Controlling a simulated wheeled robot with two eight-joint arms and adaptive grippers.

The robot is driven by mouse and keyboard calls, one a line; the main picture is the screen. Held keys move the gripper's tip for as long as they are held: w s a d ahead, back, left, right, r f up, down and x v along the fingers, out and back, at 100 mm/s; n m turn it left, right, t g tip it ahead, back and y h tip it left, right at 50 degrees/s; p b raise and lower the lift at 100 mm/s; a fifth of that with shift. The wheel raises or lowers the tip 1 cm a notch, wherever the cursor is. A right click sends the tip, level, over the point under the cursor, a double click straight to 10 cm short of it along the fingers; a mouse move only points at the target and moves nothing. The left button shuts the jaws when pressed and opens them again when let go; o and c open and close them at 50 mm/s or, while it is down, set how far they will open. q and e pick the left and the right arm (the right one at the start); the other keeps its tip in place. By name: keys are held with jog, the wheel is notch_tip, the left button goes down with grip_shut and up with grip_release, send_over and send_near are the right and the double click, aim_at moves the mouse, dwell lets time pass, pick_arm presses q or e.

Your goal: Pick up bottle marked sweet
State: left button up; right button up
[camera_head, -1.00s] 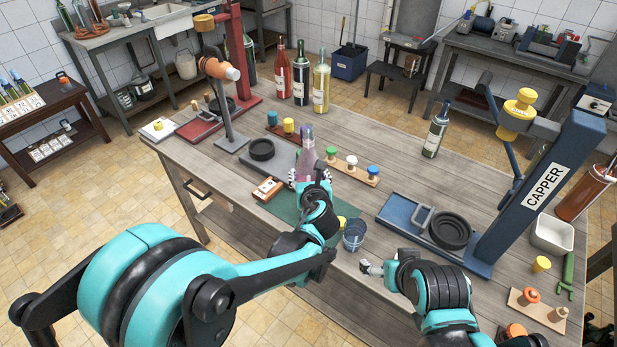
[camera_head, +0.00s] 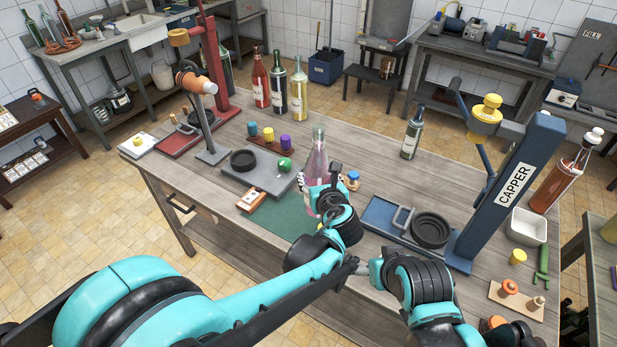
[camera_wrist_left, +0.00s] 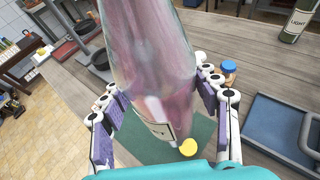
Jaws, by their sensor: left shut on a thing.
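My left gripper (camera_head: 318,192) is shut around the lower body of a clear glass bottle (camera_head: 317,160) with pinkish contents. The bottle is close to upright, above the green mat (camera_head: 288,216). The left wrist view shows the bottle (camera_wrist_left: 150,50) between both fingers (camera_wrist_left: 165,110), with part of a pale label low on it; I cannot read its wording. My right gripper (camera_head: 372,271) is low at the table's front edge, partly hidden by my left arm, and its fingers are unclear.
A dark bottle (camera_head: 412,135) stands at right; its label reads LIGHT in the left wrist view (camera_wrist_left: 296,20). Red (camera_head: 261,82), dark (camera_head: 280,88) and yellow (camera_head: 299,92) bottles stand at the back. The blue capper (camera_head: 510,190) stands right. A stopper rack (camera_head: 268,146) is behind the bottle.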

aim_at(330, 175)
pick_arm(q)
jog(key=shift+s+d+r+p, duration=0.2)
jog(key=shift+s+d+r, duration=0.15)
jog(key=shift+d+r, duration=0.35)
jog(key=shift+s+d+r+p, duration=0.15)
jog(key=shift+s+d+r, duration=0.2)
jog(key=shift+d, duration=0.65)
